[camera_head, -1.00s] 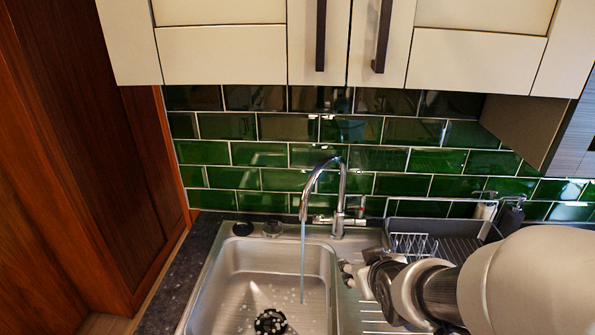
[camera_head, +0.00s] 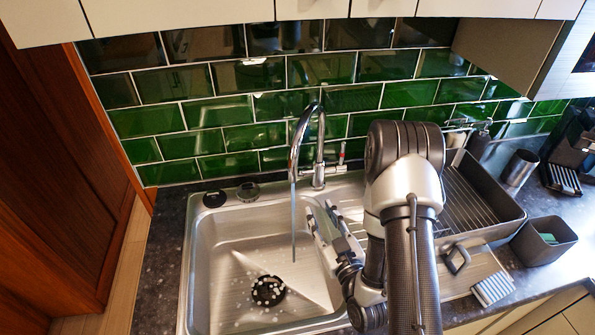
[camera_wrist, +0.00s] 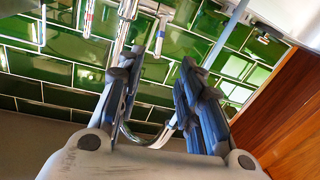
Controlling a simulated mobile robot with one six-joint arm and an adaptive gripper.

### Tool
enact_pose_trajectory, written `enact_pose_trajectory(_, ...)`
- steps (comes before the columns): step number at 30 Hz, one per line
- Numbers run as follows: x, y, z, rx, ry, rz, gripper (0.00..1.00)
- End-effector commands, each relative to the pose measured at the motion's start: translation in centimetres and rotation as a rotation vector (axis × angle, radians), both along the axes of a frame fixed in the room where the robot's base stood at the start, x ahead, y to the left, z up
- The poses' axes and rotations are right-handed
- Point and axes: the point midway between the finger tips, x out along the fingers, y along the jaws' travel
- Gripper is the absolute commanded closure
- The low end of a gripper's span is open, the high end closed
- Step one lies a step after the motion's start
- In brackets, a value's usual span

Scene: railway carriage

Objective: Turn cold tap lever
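The chrome swan-neck tap (camera_head: 319,150) stands behind the sink, and a thin stream of water falls from its spout. A red-marked lever (camera_head: 341,155) rises at its right side. In the wrist view the tap's curved neck (camera_wrist: 150,140) shows low between the fingers. A lever with a bluish mark (camera_wrist: 160,36), apparently the cold one, shows above the gap, and the red-marked lever (camera_wrist: 88,16) shows at upper left. My gripper (camera_head: 320,208) is open and empty over the sink's right side, in front of the tap and apart from the levers. It also shows in the wrist view (camera_wrist: 154,72).
The steel sink (camera_head: 215,250) has a dark drain (camera_head: 267,291). A drying rack (camera_head: 480,200), a grey caddy (camera_head: 545,241) and a metal cup (camera_head: 520,167) stand to the right. Green tiles form the back wall, cupboards hang above, and a wooden panel (camera_head: 50,170) bounds the left.

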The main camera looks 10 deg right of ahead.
Motion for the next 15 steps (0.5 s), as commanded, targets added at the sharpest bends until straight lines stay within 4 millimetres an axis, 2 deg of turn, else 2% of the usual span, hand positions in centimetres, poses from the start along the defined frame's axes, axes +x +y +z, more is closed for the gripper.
enact_pose_trajectory(15,4.4,0.7,-0.5,-0.004,-0.006,0.004,0.66)
